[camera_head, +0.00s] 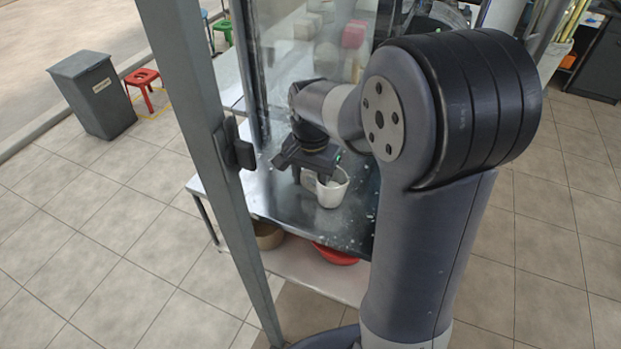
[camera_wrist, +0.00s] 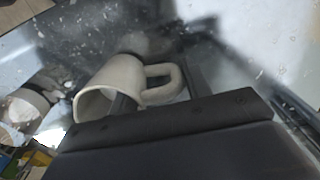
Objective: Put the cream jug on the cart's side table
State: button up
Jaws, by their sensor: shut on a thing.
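The cream jug (camera_head: 334,190) shows at or just above the grey metal side table (camera_head: 345,228) of the cart; I cannot tell if its base touches. In the wrist view the jug (camera_wrist: 108,80) looks tilted, with its open mouth to the lower left and its handle to the right. My gripper (camera_head: 314,178) is shut on the jug from the handle side. In the wrist view my gripper (camera_wrist: 158,92) has one finger inside the mouth and the other by the handle.
A grey upright post (camera_head: 208,130) with a dark latch stands left of the table. A glass panel (camera_head: 300,70) rises behind it. A red bowl (camera_head: 335,257) and a brown bowl (camera_head: 268,238) sit underneath. A grey bin (camera_head: 92,95) and red stool (camera_head: 143,78) stand far left.

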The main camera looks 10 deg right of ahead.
jog(key=shift+f, duration=0.2)
jog(key=shift+f, duration=0.15)
jog(key=o, duration=1.3)
notch_tip(320, 180, up, 12)
jog(key=shift+s+r, duration=0.1)
jog(key=shift+r, duration=0.15)
